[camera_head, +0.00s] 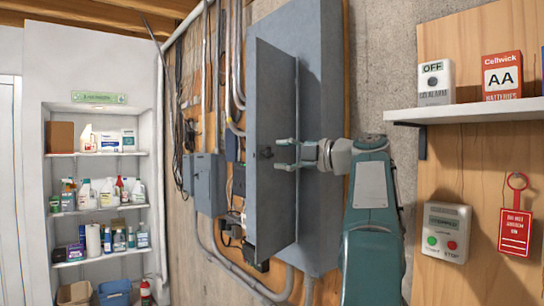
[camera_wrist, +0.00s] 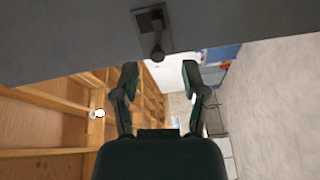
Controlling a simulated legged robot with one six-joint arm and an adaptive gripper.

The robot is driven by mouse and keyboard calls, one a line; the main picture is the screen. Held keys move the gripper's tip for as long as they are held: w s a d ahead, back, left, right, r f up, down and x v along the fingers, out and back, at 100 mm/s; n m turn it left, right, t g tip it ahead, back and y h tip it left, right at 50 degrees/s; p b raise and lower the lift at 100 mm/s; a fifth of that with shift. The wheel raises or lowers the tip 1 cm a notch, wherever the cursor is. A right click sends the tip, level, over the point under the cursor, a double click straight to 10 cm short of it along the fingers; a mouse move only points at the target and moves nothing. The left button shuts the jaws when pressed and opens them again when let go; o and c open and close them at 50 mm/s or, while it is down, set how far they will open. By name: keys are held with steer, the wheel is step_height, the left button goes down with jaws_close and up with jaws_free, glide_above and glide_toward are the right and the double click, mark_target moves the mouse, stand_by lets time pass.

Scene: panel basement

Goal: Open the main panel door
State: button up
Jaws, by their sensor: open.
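The main panel (camera_head: 320,90) is a tall grey box on the wall in the head view. Its grey door (camera_head: 272,95) stands out from the box at an angle, its left edge nearer to me. A small dark latch handle (camera_head: 266,153) is on the door near that edge; it also shows at the top of the wrist view (camera_wrist: 156,40). My gripper (camera_head: 279,155) is open and empty, at the latch's height just right of it. In the wrist view my two fingers (camera_wrist: 160,76) are apart, with the latch just beyond the tips. I cannot tell whether they touch the door.
A smaller grey box (camera_head: 206,183) and conduits are left of the door. Shelves with bottles (camera_head: 98,180) stand farther left. On the right, a white shelf (camera_head: 470,112) juts out above a control box (camera_head: 446,232) and a red tag (camera_head: 515,232), close to my arm.

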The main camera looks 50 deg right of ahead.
steer(key=s+d, duration=0.1)
steer(key=s, duration=0.7)
steer(key=shift+s+d, duration=0.2)
steer(key=shift+f, duration=0.1)
steer(key=w+a+f+m+g+y, duration=0.1)
steer(key=w+a+f+m+g, duration=0.2)
steer(key=w+a+f+m, duration=0.45)
steer(key=w+a+f+m+g, duration=0.35)
steer(key=a+f, duration=0.55)
steer(key=a, duration=0.6)
steer(key=s+a+f+m+g+h, duration=0.1)
steer(key=s+a+f+m+g, duration=0.1)
steer(key=s+a+f, duration=0.2)
steer(key=s+a+f+m+g+h, duration=0.1)
steer(key=s+a+f, duration=0.4)
steer(key=f, duration=0.8)
steer(key=s+a+f+m+g+h, duration=0.1)
steer(key=s+a+f+m+g, duration=0.1)
steer(key=s+a+f, duration=0.3)
steer(key=a+f+m, duration=0.1)
steer(key=a+f, duration=0.3)
steer(key=shift+a+m+g, duration=0.25)
steer(key=shift+m+g, duration=0.05)
steer(key=shift+g, duration=0.05)
